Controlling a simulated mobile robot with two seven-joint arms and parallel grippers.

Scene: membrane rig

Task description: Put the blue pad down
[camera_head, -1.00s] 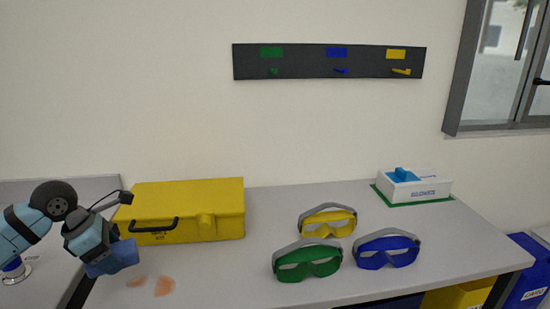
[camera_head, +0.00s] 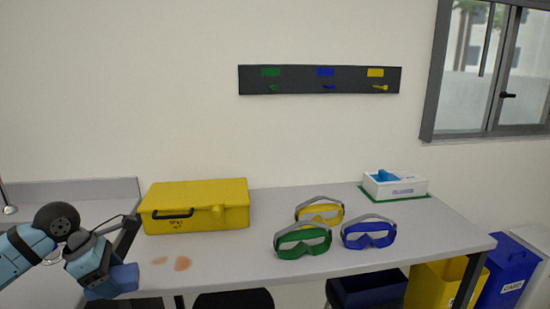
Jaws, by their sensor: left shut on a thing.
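The blue pad (camera_head: 123,279) is a small blue block at the lower left of the head view. My left gripper (camera_head: 108,272) is shut on it and holds it by the table's front left edge. The fingers are mostly hidden behind the gripper body and pad, and I cannot tell whether the pad touches anything. Two orange-brown stains, a larger one (camera_head: 182,263) and a smaller one (camera_head: 159,261), lie on the grey table (camera_head: 235,262) to the right of the pad. My right gripper is not in view.
A yellow case (camera_head: 195,207) stands behind the stains. Green goggles (camera_head: 302,241), yellow goggles (camera_head: 320,211) and blue goggles (camera_head: 368,235) lie mid-table. A white box (camera_head: 395,187) sits at the back right. A wall rack (camera_head: 300,80) hangs above. Bins (camera_head: 508,272) stand at the right.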

